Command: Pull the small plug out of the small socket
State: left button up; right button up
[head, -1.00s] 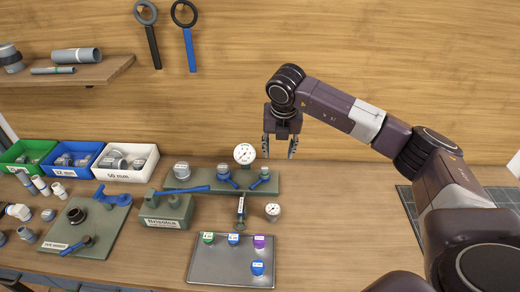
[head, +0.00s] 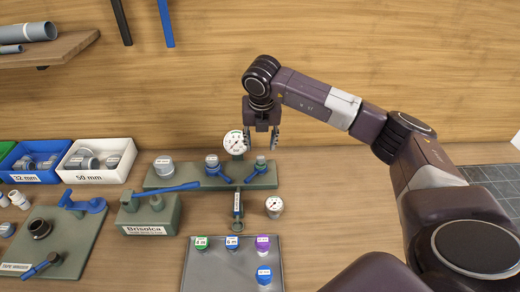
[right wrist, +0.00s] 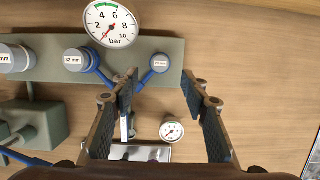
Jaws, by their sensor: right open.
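The small plug (head: 260,163) sits in the small socket at the right end of the grey-green manifold block (head: 190,180). Its pale cap with a size label also shows in the right wrist view (right wrist: 160,63), with a blue lever beside it. The small socket is mostly hidden under the cap. My right gripper (head: 261,147) is open and empty, above and around the line of the small plug. In the right wrist view its fingers (right wrist: 160,82) point towards the block, one each side of the plug, apparently not touching it. My left gripper is not in view.
A pressure gauge (head: 236,143) stands close behind the plug. The 32 mm plug (head: 212,161) and a larger plug (head: 163,165) are to its left. A small gauge (head: 274,205) and a tray (head: 215,270) with several caps are in front. The bench at right is clear.

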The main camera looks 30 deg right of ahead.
aim_at(261, 158)
jog(key=shift+p+x, duration=0.6)
jog(key=shift+x, duration=0.55)
jog(key=p+x, duration=0.1)
jog(key=x, duration=0.3)
jog(key=shift+f, duration=0.3)
jog(key=shift+w+d+f+p, duration=0.1)
jog(key=shift+f+p, duration=0.2)
jog(key=shift+f, duration=0.1)
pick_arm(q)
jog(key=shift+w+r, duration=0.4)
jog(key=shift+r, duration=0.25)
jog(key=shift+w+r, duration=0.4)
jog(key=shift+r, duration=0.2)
pick_arm(e)
jog(key=shift+c, duration=0.3)
grip_shut()
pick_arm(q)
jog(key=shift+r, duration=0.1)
pick_arm(e)
jog(key=shift+r, duration=0.15)
pick_arm(q)
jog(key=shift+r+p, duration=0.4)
jog(key=shift+p, duration=0.05)
pick_arm(e)
jog(key=shift+r, duration=0.75)
